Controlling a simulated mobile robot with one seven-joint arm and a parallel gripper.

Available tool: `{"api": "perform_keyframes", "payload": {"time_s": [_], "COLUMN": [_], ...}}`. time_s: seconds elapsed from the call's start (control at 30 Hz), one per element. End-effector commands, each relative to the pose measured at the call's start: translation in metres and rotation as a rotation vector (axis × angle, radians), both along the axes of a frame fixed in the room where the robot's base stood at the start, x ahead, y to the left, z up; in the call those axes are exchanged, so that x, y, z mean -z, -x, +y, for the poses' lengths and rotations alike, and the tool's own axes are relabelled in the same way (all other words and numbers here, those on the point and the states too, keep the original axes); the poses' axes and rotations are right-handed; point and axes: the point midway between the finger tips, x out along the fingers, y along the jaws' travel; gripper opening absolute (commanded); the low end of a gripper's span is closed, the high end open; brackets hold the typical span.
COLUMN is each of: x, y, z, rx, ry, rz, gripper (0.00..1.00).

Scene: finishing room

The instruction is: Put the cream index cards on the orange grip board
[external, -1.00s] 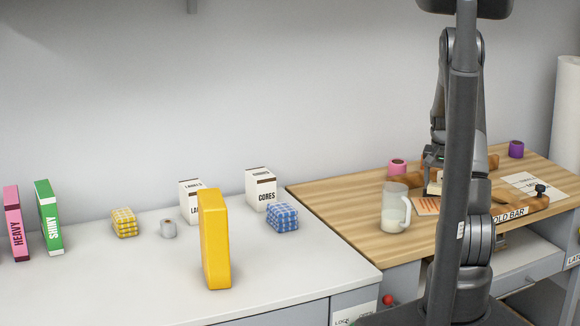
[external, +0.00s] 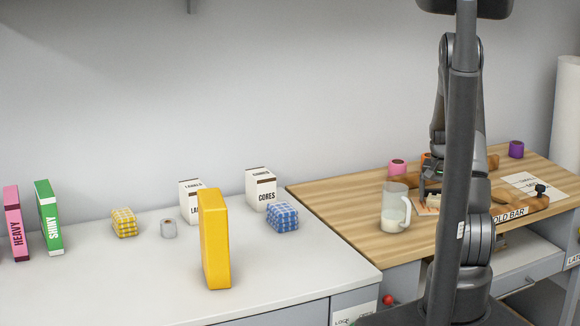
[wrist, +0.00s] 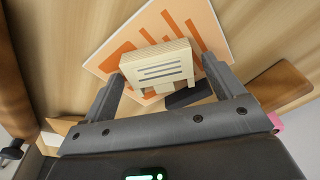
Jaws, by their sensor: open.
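The cream index cards (wrist: 158,70), a small block with dark lines on its face, sit between the spread fingers of my gripper (wrist: 163,72) in the wrist view. The cards appear to rest on the orange grip board (wrist: 215,38), a pale-edged board with orange patches beneath them. In the external view, my gripper (external: 430,186) is low over the wooden bench, with the cards (external: 433,201) just below it and part of the board (external: 422,209) showing. My gripper is open; its fingers flank the cards. My arm column hides part of this area.
A clear jug (external: 394,210) stands close left of the board. Pink (external: 397,168) and purple (external: 516,149) rolls stand behind. A paper sheet (external: 535,185) lies to the right. The white counter at left holds boxes and a tall yellow block (external: 214,240).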

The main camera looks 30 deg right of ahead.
Motion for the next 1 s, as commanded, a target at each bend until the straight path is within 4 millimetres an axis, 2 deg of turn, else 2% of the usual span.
{"api": "perform_keyframes", "payload": {"time_s": [0.27,0.37,0.7,0.83,1.0], "x": [-0.007,-0.02,-0.091,-0.11,-0.124], "y": [0.0,0.001,0.008,0.011,0.013], "z": [0.0,0.001,0.009,0.011,0.016], "rx": [0.0,0.0,-0.001,0.0,-0.006], "ry": [0.001,0.002,0.002,0.002,0.002], "rz": [-0.001,-0.004,-0.003,-0.002,-0.004], "gripper": [0.87,0.87,0.87,0.87,0.87]}}
